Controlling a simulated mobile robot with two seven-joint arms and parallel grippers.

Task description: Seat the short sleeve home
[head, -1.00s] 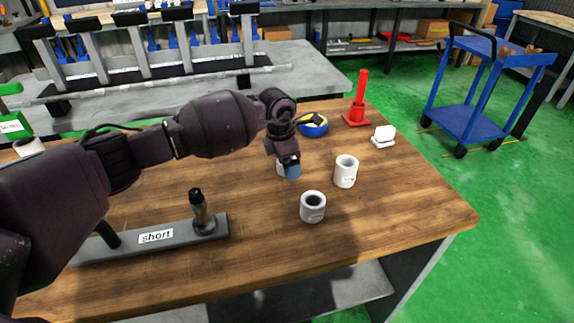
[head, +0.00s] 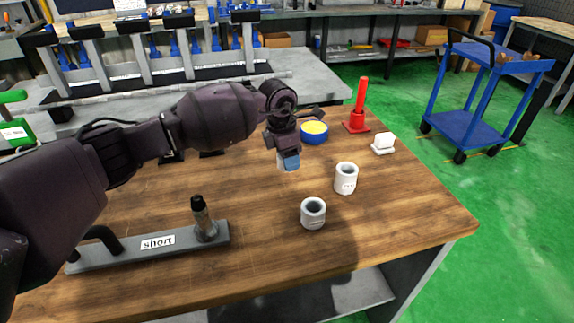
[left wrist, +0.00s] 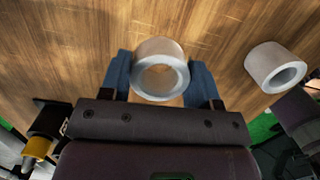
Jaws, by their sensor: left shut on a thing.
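My left gripper (head: 289,163) is shut on a white sleeve (head: 281,160), over the middle of the wooden table. The left wrist view shows this sleeve (left wrist: 160,49) between the two blue fingers, its round opening facing the camera. In the head view the fingers partly hide it and no label on it is readable. A grey bar (head: 185,245) marked "short" lies at the front left, with an upright dark-tipped post (head: 203,218) at its right end. My right gripper is not in view.
Two more white sleeves, a taller one (head: 346,178) and a lower one (head: 313,213), stand right of the gripper. Behind are a blue-and-yellow round thing (head: 314,132), a red cone-like post (head: 358,110) and a white block (head: 383,143). Bare tabletop lies between bar and sleeves.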

